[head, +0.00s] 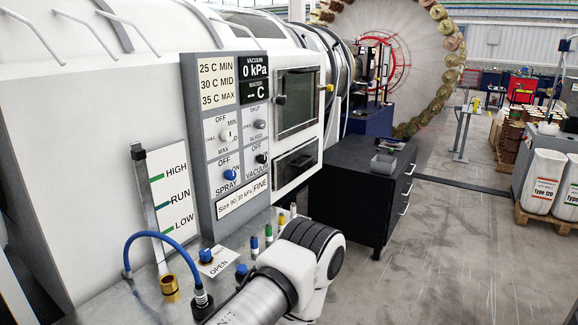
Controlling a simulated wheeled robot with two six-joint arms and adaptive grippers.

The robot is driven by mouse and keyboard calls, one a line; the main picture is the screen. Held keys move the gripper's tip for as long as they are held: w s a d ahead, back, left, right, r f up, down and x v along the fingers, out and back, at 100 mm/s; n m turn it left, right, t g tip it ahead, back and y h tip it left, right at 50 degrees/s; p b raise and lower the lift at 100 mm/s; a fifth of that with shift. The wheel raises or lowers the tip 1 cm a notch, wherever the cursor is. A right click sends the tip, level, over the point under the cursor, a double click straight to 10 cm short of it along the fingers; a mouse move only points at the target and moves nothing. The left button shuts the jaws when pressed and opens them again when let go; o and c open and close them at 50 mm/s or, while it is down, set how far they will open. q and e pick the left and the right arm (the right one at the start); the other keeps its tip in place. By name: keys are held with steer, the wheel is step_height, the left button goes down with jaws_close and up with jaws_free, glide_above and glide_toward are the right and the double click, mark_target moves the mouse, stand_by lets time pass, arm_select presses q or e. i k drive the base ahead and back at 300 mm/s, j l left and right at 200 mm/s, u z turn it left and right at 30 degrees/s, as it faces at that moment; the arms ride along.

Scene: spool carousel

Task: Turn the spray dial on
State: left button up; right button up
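The spray dial (229,175) is a blue knob low on the left side of the grey control panel (205,208). OFF shows above it and SPRAY below it; an ON label is partly hidden by the knob. Its pointing direction is too small to tell. One of my arms, white and silver, crosses the bottom middle of the view, below and to the right of the panel. No fingertips of either gripper show, and nothing of mine touches the dial.
A black vacuum dial (262,158) sits right of the spray dial, with a white temperature dial (226,134) above. A blue hose (150,235) arches over the metal shelf below. A black drawer cabinet (355,190) stands right; the floor beyond is open.

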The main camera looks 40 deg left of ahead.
mark_target(229, 175)
steer(key=i+l+u, duration=0.15)
steer(key=i+u, duration=0.3)
steer(key=i, duration=0.15)
steer(key=i+l+u, duration=0.4)
steer(key=i, duration=0.2)
steer(key=i+l+u, duration=0.45)
steer(key=i+j, duration=0.05)
